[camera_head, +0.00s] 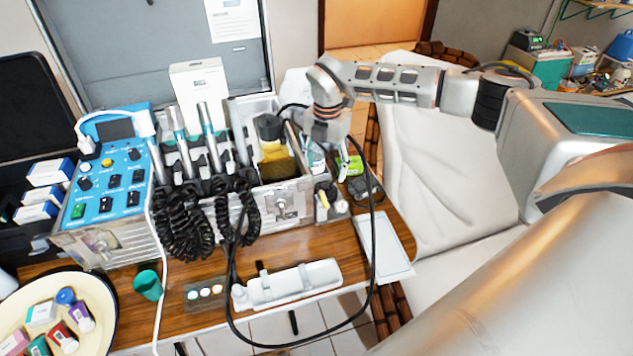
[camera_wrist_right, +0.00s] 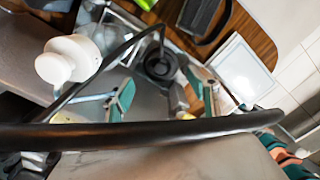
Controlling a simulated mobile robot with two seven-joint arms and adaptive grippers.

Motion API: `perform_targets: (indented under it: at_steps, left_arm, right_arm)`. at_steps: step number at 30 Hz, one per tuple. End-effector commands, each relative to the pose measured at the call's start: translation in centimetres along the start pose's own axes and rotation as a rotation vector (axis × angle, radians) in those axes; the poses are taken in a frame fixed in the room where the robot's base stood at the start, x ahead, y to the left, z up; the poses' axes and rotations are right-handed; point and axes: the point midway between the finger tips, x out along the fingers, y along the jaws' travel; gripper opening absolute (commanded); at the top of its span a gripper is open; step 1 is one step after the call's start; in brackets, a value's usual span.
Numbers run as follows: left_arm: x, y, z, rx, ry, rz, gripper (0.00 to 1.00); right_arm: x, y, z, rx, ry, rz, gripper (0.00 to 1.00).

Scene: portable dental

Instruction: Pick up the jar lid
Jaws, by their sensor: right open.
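The jar lid (camera_head: 268,127) is dark and round. It sits on a jar with yellowish contents in the right compartment of the metal dental unit. My right gripper (camera_head: 341,162) points down, to the right of the jar in the head view. It is open and empty, and its teal pads (camera_wrist_right: 158,92) are apart. My left gripper is not in view.
A black cable (camera_head: 372,260) loops from near my right gripper and crosses the right wrist view. Handpieces with coiled cords (camera_head: 180,225) stand left of the jar. A white tray (camera_head: 392,252) lies at the table's right edge. A white rounded object (camera_wrist_right: 70,60) is beside the fingers.

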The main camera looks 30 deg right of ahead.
Motion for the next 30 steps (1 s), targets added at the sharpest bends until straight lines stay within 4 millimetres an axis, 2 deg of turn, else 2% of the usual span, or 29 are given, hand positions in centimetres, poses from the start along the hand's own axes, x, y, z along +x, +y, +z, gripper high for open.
perform_targets:
  at_steps: [14,21,29,30]
  left_arm:
    - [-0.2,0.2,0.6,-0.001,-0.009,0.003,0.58]
    - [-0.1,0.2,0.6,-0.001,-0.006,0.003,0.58]
    - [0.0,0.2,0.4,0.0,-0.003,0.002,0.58]
    - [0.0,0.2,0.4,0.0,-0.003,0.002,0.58]
  right_arm:
    - [3.9,-0.1,-0.1,0.0,0.002,-0.002,0.6]
    - [7.4,-0.1,-0.2,0.001,0.002,-0.003,0.6]
    - [7.8,0.0,-0.1,0.0,0.0,0.0,0.6]
    - [7.8,0.0,-0.1,0.0,0.0,0.0,0.55]
